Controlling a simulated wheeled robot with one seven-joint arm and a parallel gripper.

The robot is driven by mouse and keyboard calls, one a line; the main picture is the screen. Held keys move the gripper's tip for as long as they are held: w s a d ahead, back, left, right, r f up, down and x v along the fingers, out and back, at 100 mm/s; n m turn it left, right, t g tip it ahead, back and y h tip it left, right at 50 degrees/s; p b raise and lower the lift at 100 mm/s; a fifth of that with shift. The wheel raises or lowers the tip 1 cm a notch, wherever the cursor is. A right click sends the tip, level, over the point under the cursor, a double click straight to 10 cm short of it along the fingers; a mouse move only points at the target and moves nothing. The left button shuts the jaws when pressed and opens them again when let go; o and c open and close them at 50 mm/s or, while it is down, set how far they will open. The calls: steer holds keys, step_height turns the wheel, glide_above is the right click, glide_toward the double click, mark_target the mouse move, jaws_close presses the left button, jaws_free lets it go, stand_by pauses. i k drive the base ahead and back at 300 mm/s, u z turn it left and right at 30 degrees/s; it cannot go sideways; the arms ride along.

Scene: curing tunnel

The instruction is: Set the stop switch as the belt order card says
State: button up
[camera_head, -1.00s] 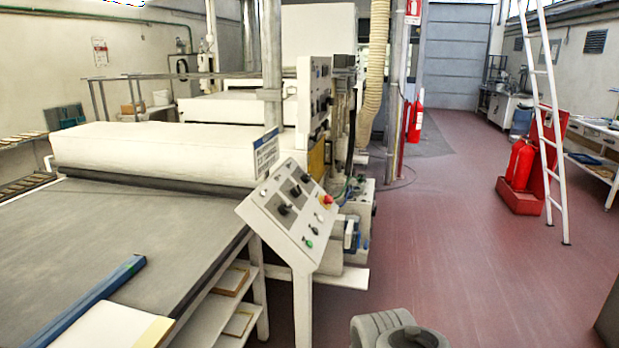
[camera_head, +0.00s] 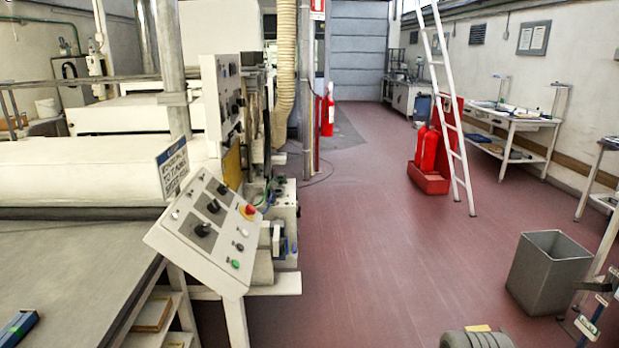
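A sloped white control panel (camera_head: 190,245) stands on a post at the belt's near end. Which control is the stop switch, I cannot tell from any label. A white card with a blue header (camera_head: 172,168) stands just behind the panel's upper left edge; its printed lines are too small to read surely. My gripper is not in view; a grey rounded part of my arm shows at the bottom edge.
The dark belt table (camera_head: 80,260) lies left of the panel. A grey bin (camera_head: 549,273) stands on the red floor at right. A white ladder (camera_head: 447,110) and red extinguishers (camera_head: 427,148) stand farther back. The floor between panel and bin is clear.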

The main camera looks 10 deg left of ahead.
mark_target(222, 190)
steer(key=z, duration=0.2)
steer(key=i, duration=3.15)
steer(key=u, duration=3.9)
